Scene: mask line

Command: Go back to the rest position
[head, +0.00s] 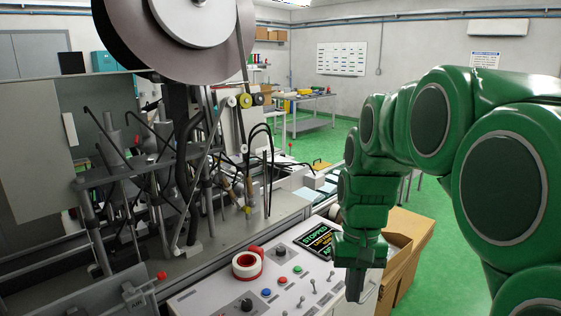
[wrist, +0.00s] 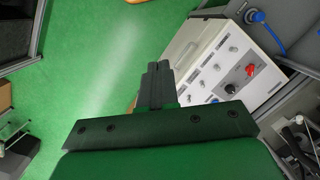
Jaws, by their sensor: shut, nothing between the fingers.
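My green arm reaches in from the right in the head view. My gripper (head: 355,288) points down over the right end of the control panel. In the wrist view, the two dark fingers of my gripper (wrist: 158,70) are together with nothing between them.
The machine with a large reel (head: 185,25) stands at left. A cardboard box (head: 408,228) stands beside my gripper. Green floor (head: 445,240) is open behind.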

